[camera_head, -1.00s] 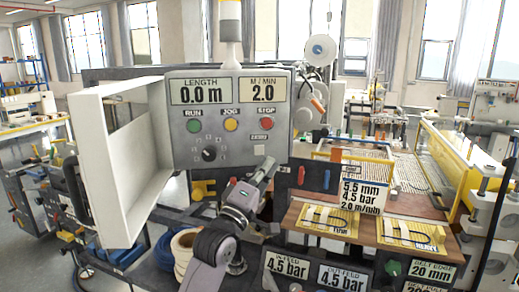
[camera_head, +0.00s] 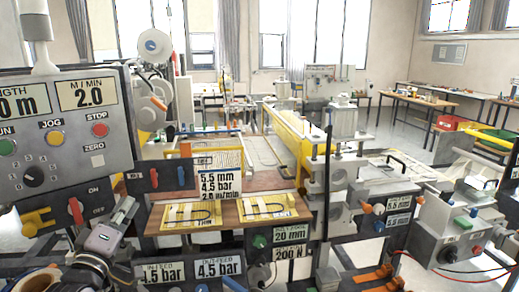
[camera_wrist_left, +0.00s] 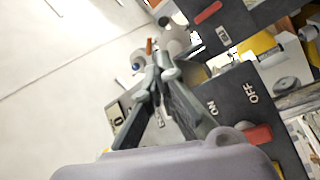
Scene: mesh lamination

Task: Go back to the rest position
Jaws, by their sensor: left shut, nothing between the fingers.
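My left gripper (camera_head: 130,204) is at the lower left of the head view, in front of the lower right part of the grey control panel (camera_head: 120,145). In the left wrist view its two dark fingers (camera_wrist_left: 157,72) meet at the tips, with nothing held between them. The dark ON/OFF plate with a red handle (camera_wrist_left: 258,135) shows beside the fingers in the left wrist view. That red handle also shows in the head view (camera_head: 76,211), left of the gripper. My right gripper is in neither view.
A wooden board with two yellow plates (camera_head: 191,215) lies right of the gripper. A yellow guarded conveyor (camera_head: 290,128) runs behind it. A roller stand (camera_head: 343,150) and pressure signs (camera_head: 219,268) stand nearby. Open floor (camera_head: 400,140) lies at the back right.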

